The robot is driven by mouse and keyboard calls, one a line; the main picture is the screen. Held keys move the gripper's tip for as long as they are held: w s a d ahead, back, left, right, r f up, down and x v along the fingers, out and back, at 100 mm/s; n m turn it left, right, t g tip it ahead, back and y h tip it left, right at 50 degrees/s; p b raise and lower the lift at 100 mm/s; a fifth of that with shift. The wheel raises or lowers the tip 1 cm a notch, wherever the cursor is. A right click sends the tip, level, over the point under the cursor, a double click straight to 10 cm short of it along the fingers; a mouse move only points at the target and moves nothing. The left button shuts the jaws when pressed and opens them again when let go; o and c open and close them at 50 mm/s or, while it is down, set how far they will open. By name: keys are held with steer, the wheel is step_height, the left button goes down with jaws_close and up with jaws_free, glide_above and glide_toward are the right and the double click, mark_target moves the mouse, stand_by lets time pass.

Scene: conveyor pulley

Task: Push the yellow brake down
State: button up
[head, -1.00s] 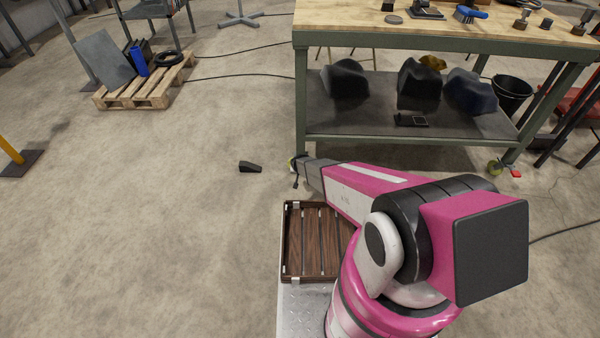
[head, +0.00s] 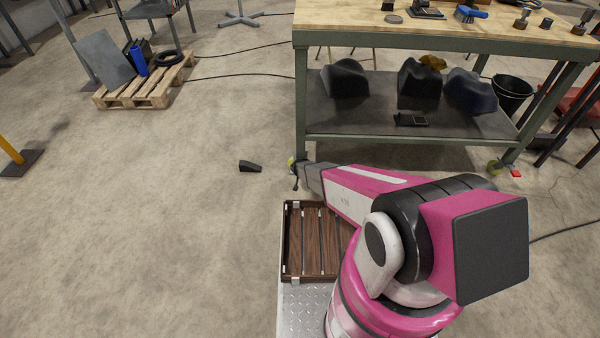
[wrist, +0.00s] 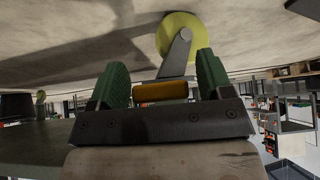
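The yellow brake (wrist: 160,91) shows in the wrist view as a short yellow bar, below a yellow-green caster wheel (wrist: 182,38) in the picture. My gripper (wrist: 162,75) has two green-padded fingers spread apart, and the brake appears in the gap between them. I cannot tell whether either finger touches it. In the head view my gripper (head: 296,182) is small and dark, beside the caster wheel (head: 291,163) at the bench's front left leg. The brake itself is not distinguishable there.
The workbench (head: 330,37) stands ahead, with dark lumpy objects on its lower shelf (head: 380,115). A dark wedge (head: 250,166) lies on the floor left of my gripper. Another caster (head: 495,167) with a red part (head: 515,173) is at the right leg.

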stand_by(0.3)
steer(key=v, duration=1)
steer(key=shift+s+r, duration=0.25)
steer(key=shift+r, duration=0.05)
steer(key=shift+r, duration=0.1)
steer(key=s+d+r+g, duration=0.2)
steer(key=s+d+r, duration=0.4)
steer(key=r, duration=0.5)
steer(key=s+d+r+g, duration=0.2)
steer(key=s+d+r, duration=0.4)
steer(key=r, duration=0.6)
steer(key=s+d+r+g, duration=0.3)
steer(key=s+d+r, duration=0.4)
steer(key=r, duration=0.4)
steer(key=shift+s+r, duration=0.4)
steer(key=shift+s, duration=0.25)
